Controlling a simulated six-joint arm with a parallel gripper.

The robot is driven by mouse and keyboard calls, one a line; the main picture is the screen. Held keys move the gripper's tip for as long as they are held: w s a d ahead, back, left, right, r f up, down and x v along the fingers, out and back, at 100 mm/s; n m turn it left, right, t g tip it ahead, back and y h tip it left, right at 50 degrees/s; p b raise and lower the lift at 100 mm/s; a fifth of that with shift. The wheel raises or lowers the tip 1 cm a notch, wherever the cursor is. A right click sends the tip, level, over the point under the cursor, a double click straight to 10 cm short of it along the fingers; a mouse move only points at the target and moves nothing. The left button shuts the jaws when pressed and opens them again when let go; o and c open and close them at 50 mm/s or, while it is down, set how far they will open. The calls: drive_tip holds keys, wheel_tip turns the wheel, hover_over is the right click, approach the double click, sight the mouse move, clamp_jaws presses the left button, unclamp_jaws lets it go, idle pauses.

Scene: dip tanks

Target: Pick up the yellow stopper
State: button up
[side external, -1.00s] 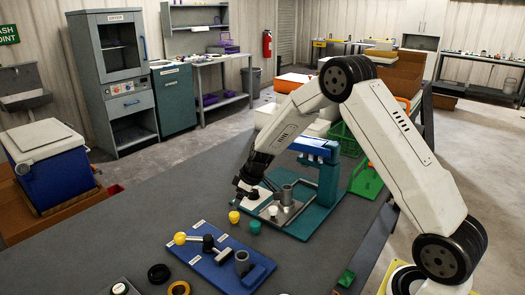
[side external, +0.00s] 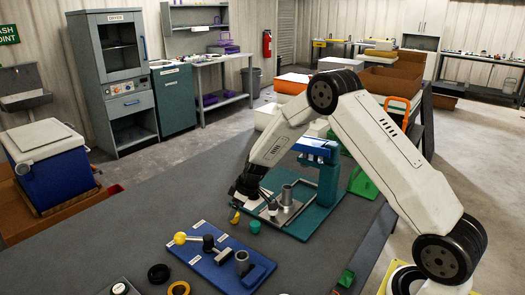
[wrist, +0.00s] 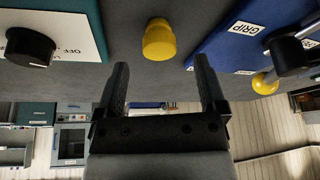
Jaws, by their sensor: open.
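The yellow stopper (wrist: 159,40) stands on the dark grey table, centred ahead of my gripper in the wrist view. In the side external view the yellow stopper (side external: 235,217) is partly hidden by my gripper (side external: 245,203), which is close above and beside it. In the wrist view my gripper (wrist: 160,80) is open and empty. Its two dark fingers are spread to either side of the stopper's line, and the stopper lies beyond their tips. No contact shows.
A blue board (side external: 222,262) with a yellow-knobbed lever (side external: 180,238) lies nearby. A green stopper (side external: 254,227) stands close right. A teal press (side external: 326,175) with a metal cup is behind it. A panel with a black knob (wrist: 30,47) shows in the wrist view.

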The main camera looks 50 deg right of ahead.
drive_tip(key=shift+x, duration=1.8)
clamp_jaws()
